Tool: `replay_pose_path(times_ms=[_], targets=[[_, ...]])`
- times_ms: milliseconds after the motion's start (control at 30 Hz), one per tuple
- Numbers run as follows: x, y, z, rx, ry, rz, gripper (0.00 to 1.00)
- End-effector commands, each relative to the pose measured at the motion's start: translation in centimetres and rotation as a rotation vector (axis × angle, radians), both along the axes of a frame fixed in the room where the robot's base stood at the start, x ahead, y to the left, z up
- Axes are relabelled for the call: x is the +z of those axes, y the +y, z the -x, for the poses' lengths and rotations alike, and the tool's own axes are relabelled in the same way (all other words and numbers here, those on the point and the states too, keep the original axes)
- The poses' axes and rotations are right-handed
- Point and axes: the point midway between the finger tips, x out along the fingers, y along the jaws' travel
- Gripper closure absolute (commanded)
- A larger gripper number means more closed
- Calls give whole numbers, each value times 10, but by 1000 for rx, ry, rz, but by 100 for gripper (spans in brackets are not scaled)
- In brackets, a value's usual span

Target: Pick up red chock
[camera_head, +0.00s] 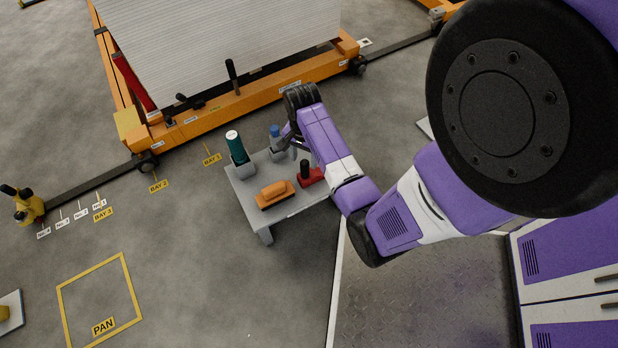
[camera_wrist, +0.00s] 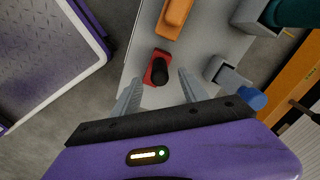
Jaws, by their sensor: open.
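The red chock (camera_head: 311,177) has a black upright knob and sits on the grey table (camera_head: 245,197) near its right end. In the wrist view the red chock (camera_wrist: 158,68) lies ahead of my gripper, roughly in line with the gap between the fingers. My gripper (camera_wrist: 158,88) is open and empty, with its two grey fingers apart on either side of that gap. In the head view my gripper (camera_head: 285,143) is over the table's far edge, partly hidden by my arm. I cannot tell its exact height above the chock.
An orange-handled brush or block (camera_head: 275,193) lies left of the chock. A green bottle (camera_head: 236,148) and a blue-topped item (camera_head: 275,131) stand in grey holders at the table's back. An orange gantry frame (camera_head: 240,101) stands behind.

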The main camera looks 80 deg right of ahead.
Motion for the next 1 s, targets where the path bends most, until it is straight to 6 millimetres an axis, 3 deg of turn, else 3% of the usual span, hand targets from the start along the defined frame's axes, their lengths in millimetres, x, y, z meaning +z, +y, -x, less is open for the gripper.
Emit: replay_pose_path(times_ms=[600, 867, 1000], targets=[[-70, -4, 3, 3, 0, -1, 49], [-72, -4, 2, 4, -1, 1, 49], [-72, -4, 2, 4, -1, 1, 72]])
